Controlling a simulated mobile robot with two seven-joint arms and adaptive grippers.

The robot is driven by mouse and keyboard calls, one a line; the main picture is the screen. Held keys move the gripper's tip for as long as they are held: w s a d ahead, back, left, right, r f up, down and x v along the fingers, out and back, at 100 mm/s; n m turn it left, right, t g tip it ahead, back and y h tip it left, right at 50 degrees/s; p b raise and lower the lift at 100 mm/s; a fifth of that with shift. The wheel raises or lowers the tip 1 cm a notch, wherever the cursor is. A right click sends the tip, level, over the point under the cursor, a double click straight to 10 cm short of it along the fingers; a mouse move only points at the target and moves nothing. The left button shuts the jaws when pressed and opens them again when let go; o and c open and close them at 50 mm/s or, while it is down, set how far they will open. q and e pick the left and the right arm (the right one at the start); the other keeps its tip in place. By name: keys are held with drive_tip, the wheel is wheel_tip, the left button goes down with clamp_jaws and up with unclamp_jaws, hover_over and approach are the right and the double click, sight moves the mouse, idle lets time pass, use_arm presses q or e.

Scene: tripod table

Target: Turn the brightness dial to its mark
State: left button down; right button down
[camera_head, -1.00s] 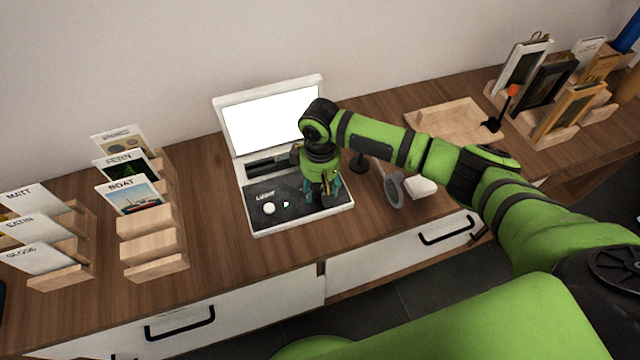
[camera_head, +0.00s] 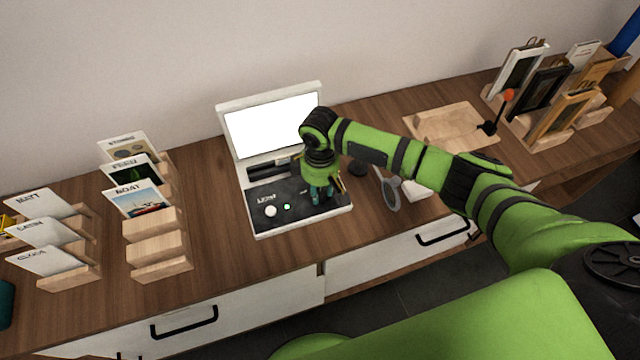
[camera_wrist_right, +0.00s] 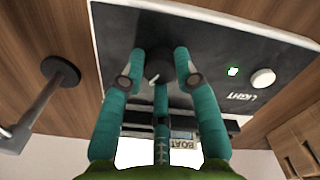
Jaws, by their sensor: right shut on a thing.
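The brightness dial (camera_wrist_right: 153,76) is a dark round knob with a small white pointer line, on the black panel of the light box (camera_head: 260,228). In the head view the dial is hidden by my right gripper (camera_head: 321,194). In the right wrist view the teal fingers of my right gripper (camera_wrist_right: 158,75) close around the dial from several sides. The dial's mark cannot be made out. A white round knob (camera_head: 271,211) labelled LIGHT and a lit green lamp (camera_head: 287,207) sit left of the gripper; the white screen (camera_head: 275,122) glows. My left gripper is not in view.
Wooden racks with cards (camera_head: 160,246) stand left of the light box. A magnifier (camera_head: 390,194) and a dark round stand base (camera_head: 358,168) lie close to its right. A wooden tray (camera_head: 452,128) and framed pictures (camera_head: 545,85) are farther right.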

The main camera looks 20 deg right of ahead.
sight(320, 192)
drive_tip(key=n+p, duration=0.1)
drive_tip(key=n, duration=0.1)
drive_tip(key=shift+n, duration=0.3)
drive_tip(key=shift+n+p, duration=0.35)
drive_tip(key=shift+n, duration=1.15)
drive_tip(key=c, duration=0.9)
unclamp_jaws()
drive_tip(key=shift+r, duration=0.1)
wheel_tip(320, 192, up, 12)
drive_tip(key=shift+f, duration=0.1)
